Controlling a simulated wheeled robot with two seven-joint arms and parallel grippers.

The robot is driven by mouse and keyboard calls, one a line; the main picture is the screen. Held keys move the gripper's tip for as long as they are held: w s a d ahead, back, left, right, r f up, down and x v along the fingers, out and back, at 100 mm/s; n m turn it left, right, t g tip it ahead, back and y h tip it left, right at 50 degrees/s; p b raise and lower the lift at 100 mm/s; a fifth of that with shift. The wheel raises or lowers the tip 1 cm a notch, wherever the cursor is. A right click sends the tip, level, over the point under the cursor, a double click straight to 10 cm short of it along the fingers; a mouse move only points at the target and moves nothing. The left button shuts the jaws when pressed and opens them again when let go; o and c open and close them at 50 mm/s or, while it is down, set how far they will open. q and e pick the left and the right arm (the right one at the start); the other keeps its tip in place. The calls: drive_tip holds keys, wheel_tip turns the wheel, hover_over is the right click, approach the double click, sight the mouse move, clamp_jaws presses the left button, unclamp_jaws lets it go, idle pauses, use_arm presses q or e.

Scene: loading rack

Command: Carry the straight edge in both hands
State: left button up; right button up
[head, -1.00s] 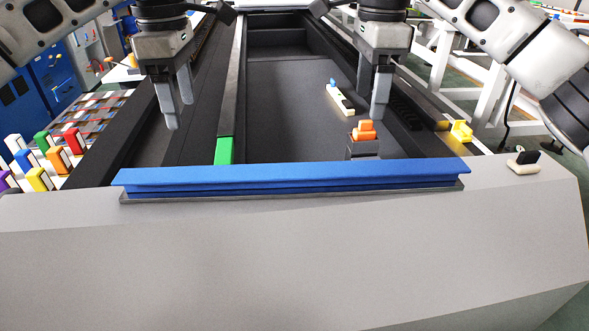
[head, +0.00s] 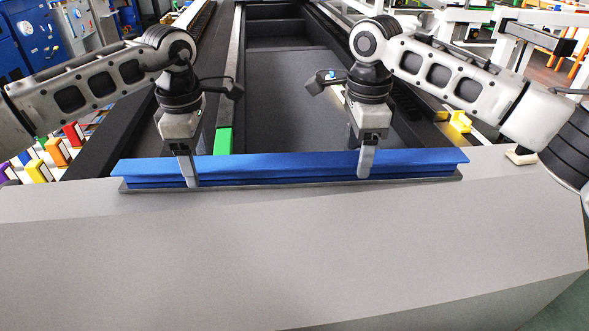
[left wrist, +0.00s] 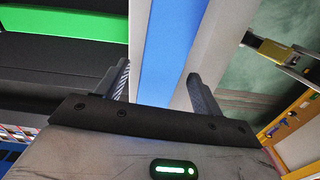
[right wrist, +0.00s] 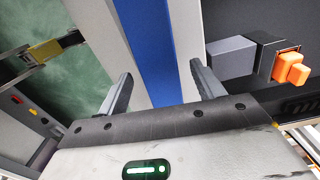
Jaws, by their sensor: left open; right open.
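The straight edge (head: 275,167) is a long blue bar lying across the grey front ledge on a thin dark base strip. My left gripper (head: 189,180) is at its left part, with one finger in front of the bar. In the left wrist view the blue bar (left wrist: 172,50) runs between the two spread fingers (left wrist: 160,85). My right gripper (head: 366,172) is at its right part, one finger in front. In the right wrist view the bar (right wrist: 155,50) passes between the open fingers (right wrist: 160,82). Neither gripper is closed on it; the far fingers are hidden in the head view.
The grey ledge (head: 290,240) in front of the bar is clear. A dark recessed bed (head: 290,100) lies behind it, with a green block (head: 223,141) at its left rail. An orange piece (right wrist: 290,68) shows in the right wrist view. Coloured blocks (head: 55,152) stand at the left.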

use_arm(q)
drive_tip(key=shift+f, duration=1.45)
use_arm(e)
drive_tip(key=shift+f, duration=1.45)
use_arm(q)
clamp_jaws()
use_arm(e)
clamp_jaws()
use_arm(q)
drive_tip(key=shift+r, duration=0.1)
use_arm(e)
drive_tip(key=shift+r, duration=0.1)
